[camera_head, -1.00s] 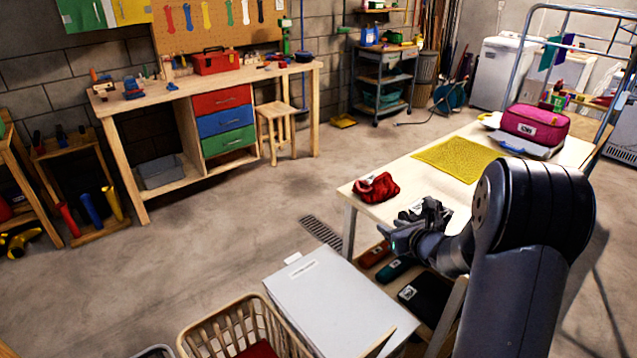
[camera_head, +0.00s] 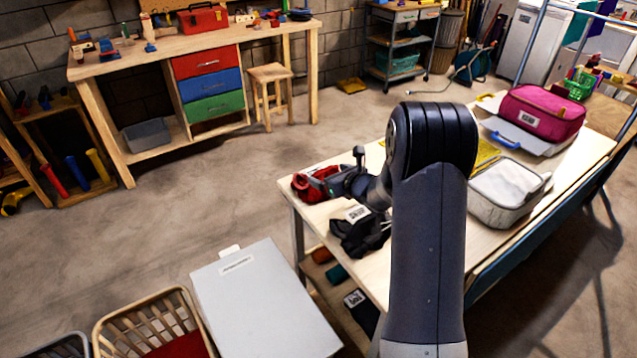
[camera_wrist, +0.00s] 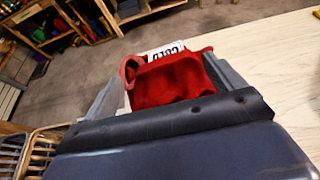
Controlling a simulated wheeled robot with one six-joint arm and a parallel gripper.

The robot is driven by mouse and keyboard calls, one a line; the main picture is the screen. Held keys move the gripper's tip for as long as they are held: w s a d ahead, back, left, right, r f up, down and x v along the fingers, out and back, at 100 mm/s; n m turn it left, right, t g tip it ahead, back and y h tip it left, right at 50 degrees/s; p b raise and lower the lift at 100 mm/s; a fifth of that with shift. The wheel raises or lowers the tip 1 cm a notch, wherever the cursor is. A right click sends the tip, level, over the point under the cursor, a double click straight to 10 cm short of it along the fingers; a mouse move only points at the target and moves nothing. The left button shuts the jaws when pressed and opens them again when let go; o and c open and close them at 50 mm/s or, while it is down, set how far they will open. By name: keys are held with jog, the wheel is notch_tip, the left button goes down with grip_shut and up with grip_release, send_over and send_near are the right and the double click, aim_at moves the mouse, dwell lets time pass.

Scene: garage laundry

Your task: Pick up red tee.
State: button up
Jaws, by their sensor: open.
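The red tee (camera_head: 306,188) lies bunched up at the left corner of the light wooden table (camera_head: 322,218). In the wrist view the red tee (camera_wrist: 170,80) shows between my two fingers, with a white tag behind it reading what looks like "COLD". My gripper (camera_head: 340,182) is at the tee and hides its right side in the head view. In the wrist view my gripper (camera_wrist: 165,85) is open, one finger on each side of the cloth. I cannot tell whether the fingers touch it.
A dark garment (camera_head: 362,236) with a white label lies just nearer on the table. A grey-white bag (camera_head: 500,195), a pink bag (camera_head: 543,112) and a yellow cloth (camera_head: 486,154) lie farther right. A white-lidded box (camera_head: 262,300) and a basket (camera_head: 150,325) stand left below.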

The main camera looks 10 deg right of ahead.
aim_at(326, 172)
jog(key=shift+w+d, duration=0.1)
jog(key=shift+w, duration=0.2)
jog(key=shift+w+f+p, duration=0.15)
jog(key=shift+w+p, duration=0.2)
jog(key=shift+p, duration=0.1)
jog(key=shift+p+x, duration=0.8)
jog(key=shift+x, duration=1.2)
jog(key=c, duration=1.1)
jog(key=shift+c, duration=0.2)
